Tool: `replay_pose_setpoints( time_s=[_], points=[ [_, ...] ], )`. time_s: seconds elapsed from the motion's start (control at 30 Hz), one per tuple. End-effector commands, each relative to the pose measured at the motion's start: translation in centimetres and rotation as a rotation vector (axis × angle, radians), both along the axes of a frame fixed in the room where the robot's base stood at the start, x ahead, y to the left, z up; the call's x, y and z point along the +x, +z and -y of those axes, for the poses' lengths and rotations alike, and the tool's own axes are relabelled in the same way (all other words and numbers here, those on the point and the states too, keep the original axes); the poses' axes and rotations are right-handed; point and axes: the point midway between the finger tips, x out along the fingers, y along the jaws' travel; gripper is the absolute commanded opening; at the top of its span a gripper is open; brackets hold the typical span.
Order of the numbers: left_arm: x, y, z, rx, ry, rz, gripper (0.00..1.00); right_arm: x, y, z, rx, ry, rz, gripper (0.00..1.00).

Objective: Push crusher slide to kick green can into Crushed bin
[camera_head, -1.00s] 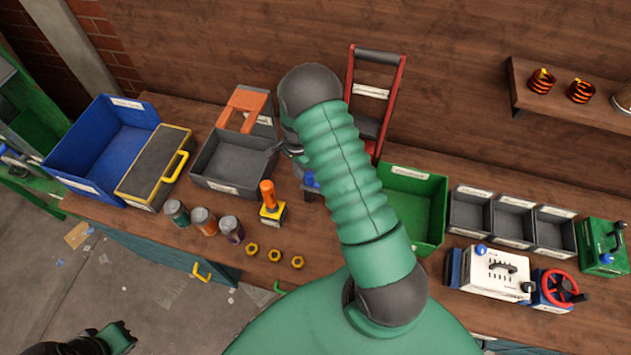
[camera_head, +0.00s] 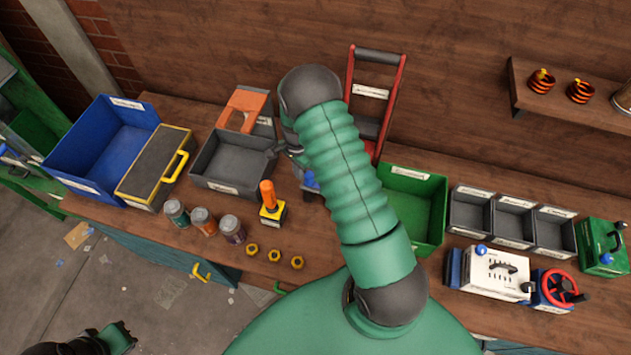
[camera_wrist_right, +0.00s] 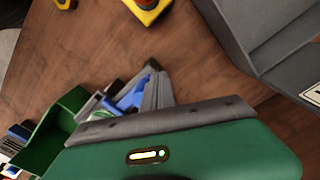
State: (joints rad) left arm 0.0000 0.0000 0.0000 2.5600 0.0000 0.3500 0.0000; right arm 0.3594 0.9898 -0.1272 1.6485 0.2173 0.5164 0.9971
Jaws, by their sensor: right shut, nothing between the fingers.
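My right gripper (camera_head: 285,151) is mostly hidden behind my forearm, near the right edge of the grey tray. In the right wrist view its fingers (camera_wrist_right: 157,92) are shut and empty, beside a blue part (camera_wrist_right: 130,95) that looks like the crusher slide. I cannot tell whether they touch. A bit of this blue part shows in the head view (camera_head: 309,182). The red crusher frame (camera_head: 397,98) stands behind my arm, its lower part hidden. The green bin (camera_head: 427,178) is right of my arm. I cannot make out the green can. My left gripper (camera_head: 118,338) is low at the left, its jaws unclear.
The grey tray (camera_head: 225,187), blue bin (camera_head: 85,135) and dark case (camera_head: 150,165) stand at the left. Small grey bins (camera_head: 513,242) and a white device (camera_head: 495,272) stand at the right.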

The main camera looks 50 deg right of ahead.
Motion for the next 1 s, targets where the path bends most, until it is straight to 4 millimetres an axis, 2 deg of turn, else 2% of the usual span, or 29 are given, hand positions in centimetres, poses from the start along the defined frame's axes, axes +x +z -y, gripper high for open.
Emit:
replay_pose_setpoints(
  time_s=[0.43,1.0],
  points=[
    [0.0,0.0,0.0,0.0,0.0,0.0,0.0,-0.1,0.0,0.1,0.0,-0.001,0.0,0.0],
    [0.0,0.6,0.0,0.0,0.0,0.0,0.0,-3.6,0.1,2.0,0.0,-0.003,0.0,0.0]
  ],
)
